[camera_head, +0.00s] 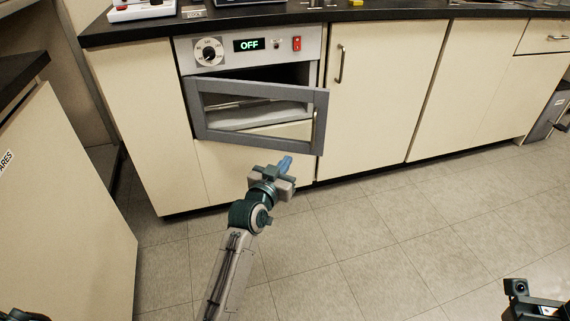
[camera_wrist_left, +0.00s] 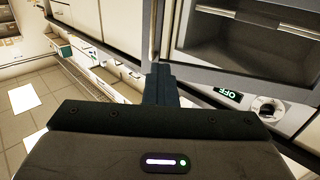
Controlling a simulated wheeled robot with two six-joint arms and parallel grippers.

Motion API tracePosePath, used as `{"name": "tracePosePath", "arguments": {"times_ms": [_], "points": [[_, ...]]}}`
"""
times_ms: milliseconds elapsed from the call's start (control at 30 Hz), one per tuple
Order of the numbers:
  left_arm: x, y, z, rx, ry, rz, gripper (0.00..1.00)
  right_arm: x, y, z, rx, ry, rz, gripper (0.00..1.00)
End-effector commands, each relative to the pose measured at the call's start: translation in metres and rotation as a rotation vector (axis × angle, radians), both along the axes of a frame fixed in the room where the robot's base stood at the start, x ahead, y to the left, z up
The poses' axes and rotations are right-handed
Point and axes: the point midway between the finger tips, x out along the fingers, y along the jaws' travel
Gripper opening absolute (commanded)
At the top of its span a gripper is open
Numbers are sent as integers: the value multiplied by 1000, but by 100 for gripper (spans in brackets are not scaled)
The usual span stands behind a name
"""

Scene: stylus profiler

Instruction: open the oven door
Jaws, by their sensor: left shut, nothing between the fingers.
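The oven is built into the cabinet under the counter. Its grey-framed door (camera_head: 262,142) with a window stands partly open in the head view, swung out on its right side, with a dark gap above it. A pale vertical handle (camera_head: 315,126) shows near the door's right edge. My left gripper (camera_head: 285,163) is shut and empty, just in front of and below the door's lower right part. In the left wrist view the shut fingers (camera_wrist_left: 160,84) point towards the oven, beside the grey frame. I cannot tell whether they touch it.
The control panel (camera_head: 250,48) above the door has a dial, a display reading OFF and a red switch. A cabinet door with a handle (camera_head: 340,63) adjoins on the right. A separate cabinet (camera_head: 65,210) stands at the left. The tiled floor (camera_head: 400,240) is clear.

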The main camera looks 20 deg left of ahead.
Motion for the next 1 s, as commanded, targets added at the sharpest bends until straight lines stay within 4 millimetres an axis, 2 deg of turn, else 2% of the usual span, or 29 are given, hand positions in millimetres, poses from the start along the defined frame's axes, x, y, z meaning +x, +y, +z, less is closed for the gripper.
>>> {"name": "tracePosePath", "arguments": {"times_ms": [433, 567, 867, 1000], "points": [[0, 0, 0, 0, 0, 0, 0, 0, 0, 1, -1, -5, 0, 0], [0, 0, 0, 0, 0, 0, 25, 0, 0, 2, -1, -8, 1, 0], [-1, 0, 0, 0, 0, 0, 25, 0, 0, 2, -1, -8, 1, 0], [-14, 2, 1, 0, 1, 0, 25, 0, 0, 5, -2, -6, 1, 0]]}}
